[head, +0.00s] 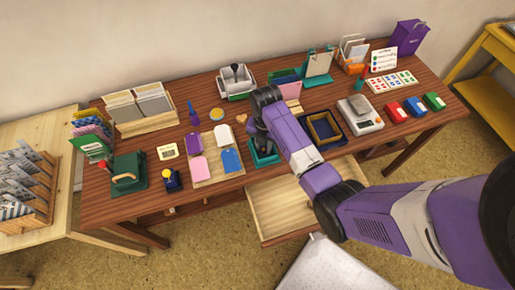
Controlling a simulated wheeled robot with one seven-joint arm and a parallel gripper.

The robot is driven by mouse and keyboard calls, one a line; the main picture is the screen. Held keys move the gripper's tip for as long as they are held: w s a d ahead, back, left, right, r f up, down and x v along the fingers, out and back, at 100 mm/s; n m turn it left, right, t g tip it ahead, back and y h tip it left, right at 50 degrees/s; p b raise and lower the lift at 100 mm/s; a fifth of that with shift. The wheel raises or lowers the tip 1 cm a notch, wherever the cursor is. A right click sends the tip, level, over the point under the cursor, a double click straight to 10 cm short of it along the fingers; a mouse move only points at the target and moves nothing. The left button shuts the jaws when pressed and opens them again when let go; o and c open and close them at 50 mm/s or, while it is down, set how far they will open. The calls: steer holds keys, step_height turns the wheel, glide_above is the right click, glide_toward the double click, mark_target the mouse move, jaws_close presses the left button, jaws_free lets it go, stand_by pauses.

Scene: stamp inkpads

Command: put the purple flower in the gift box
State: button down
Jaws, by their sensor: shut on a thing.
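My gripper (263,151) points down over a small teal open box or tray (276,157) in the middle of the table, near the front edge. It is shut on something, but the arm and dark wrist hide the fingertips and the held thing. I cannot make out the purple flower anywhere. A dark blue open box with a tan inside (345,134) lies just right of my gripper. I cannot tell which of these two is the gift box.
An open wooden drawer (290,212) juts out below the front edge. Coloured tags lie on a board (216,178) at left. A white scale (360,114) and red, blue and green inkpads (416,107) stand at right. A purple bag (408,38) stands at back right.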

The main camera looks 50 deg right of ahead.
steer(key=shift+d, duration=0.1)
steer(key=shift+f, duration=0.1)
steer(key=c, duration=1.5)
jaws_free()
